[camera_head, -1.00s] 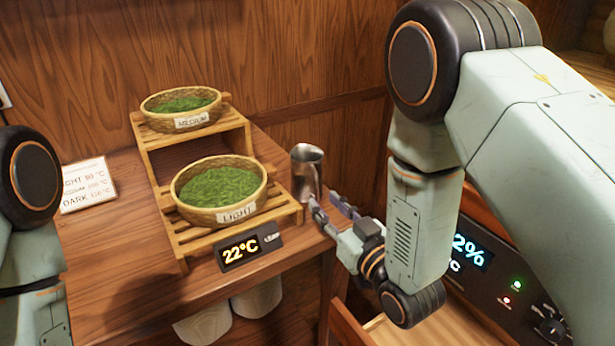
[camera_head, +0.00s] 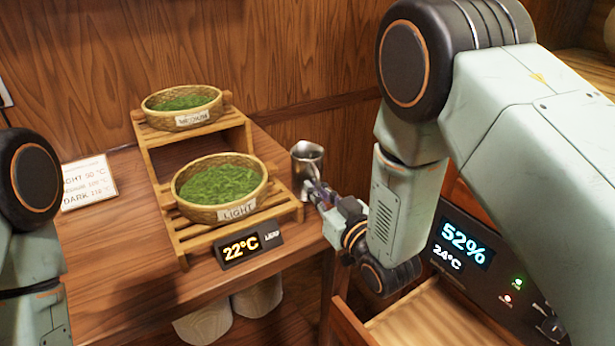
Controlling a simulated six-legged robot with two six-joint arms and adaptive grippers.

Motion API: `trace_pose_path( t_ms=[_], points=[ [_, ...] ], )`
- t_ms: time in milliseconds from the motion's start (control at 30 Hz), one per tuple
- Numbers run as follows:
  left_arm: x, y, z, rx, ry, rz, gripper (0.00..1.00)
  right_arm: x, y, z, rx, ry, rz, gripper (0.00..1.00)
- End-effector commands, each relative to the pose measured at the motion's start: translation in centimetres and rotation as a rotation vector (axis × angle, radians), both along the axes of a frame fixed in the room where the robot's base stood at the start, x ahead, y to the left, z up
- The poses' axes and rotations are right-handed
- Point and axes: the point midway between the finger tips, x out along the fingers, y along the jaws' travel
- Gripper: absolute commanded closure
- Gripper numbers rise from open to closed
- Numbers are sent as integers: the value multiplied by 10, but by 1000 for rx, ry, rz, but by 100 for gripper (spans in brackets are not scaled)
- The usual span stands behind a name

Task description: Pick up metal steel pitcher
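The metal steel pitcher (camera_head: 307,166) stands upright on the wooden table, just right of the tiered wooden rack. My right gripper (camera_head: 314,192) is at the pitcher's lower front right side, with its fingers reaching toward it. The fingers overlap the pitcher's lower part in the picture. Whether they touch it, and how wide they are apart, I cannot tell. My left arm shows at the left edge of the picture, but its gripper is out of view.
The wooden rack (camera_head: 190,236) holds two baskets of green leaves, a LIGHT basket (camera_head: 238,211) and a MEDIUM basket (camera_head: 193,118). A 22°C display (camera_head: 250,245) sits at its front. A card (camera_head: 88,183) lies at left. A panel (camera_head: 470,250) and open drawer (camera_head: 440,320) are at right.

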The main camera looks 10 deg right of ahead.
Motion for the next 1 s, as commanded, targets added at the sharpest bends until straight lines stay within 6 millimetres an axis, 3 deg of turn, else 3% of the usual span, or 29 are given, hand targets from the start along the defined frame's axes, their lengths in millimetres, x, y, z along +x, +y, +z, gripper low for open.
trace_pose_path(
  t_ms=[1000],
  points=[
    [0,0,2,0,0,0,66,0,0,6,0,-3,1,100]
  ],
)
